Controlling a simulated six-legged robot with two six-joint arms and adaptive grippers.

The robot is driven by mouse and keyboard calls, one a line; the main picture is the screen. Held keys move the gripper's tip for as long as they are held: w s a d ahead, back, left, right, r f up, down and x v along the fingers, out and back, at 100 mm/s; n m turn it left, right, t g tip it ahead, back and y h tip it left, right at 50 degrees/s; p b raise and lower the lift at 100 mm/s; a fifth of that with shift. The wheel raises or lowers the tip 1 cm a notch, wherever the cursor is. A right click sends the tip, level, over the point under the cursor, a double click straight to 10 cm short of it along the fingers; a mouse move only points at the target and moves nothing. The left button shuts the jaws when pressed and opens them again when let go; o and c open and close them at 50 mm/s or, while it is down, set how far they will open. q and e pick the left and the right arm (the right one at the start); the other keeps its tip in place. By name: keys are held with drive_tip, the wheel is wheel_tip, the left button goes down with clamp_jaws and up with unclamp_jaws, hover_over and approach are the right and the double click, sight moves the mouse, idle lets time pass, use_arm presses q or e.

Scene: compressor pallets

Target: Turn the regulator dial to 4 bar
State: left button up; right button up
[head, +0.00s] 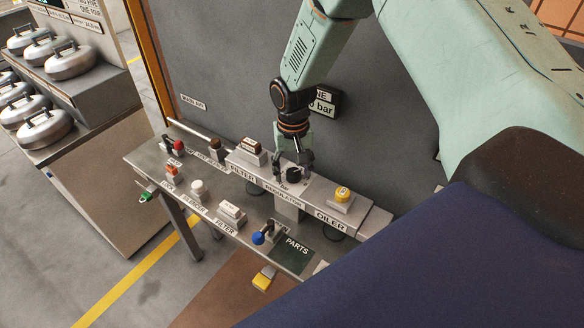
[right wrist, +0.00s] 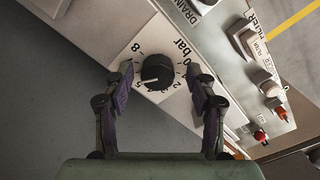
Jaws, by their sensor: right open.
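The regulator dial (right wrist: 158,70) is a round black knob on a pale plate with printed numbers and "bar". It also shows in the head view (head: 293,175) on the block labelled REGULATOR. A white pointer mark on the knob points to the lower left in the right wrist view, near the small figures around 4 to 6; the exact value is hard to read. My right gripper (head: 294,163) points down over the dial. In the right wrist view its open fingers stand on either side of the knob, with gaps between. My left gripper is not in view.
The FILTER block (head: 250,160) and the yellow-capped OILER (head: 342,196) flank the regulator. A blue-knobbed lever (head: 259,238), a PARTS area (head: 291,256) and several small parts lie in front. A grey panel (head: 230,60) stands behind.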

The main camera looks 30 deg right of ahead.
drive_tip(key=shift+d+f, duration=0.15)
drive_tip(key=shift+d, duration=0.15)
drive_tip(key=shift+w+a, duration=0.15)
drive_tip(key=shift+a, duration=0.05)
drive_tip(key=c, duration=0.4)
drive_tip(key=shift+c, duration=0.8)
drive_tip(key=shift+d, duration=0.1)
drive_tip(key=c, duration=0.3)
drive_tip(key=shift+c, duration=1.4)
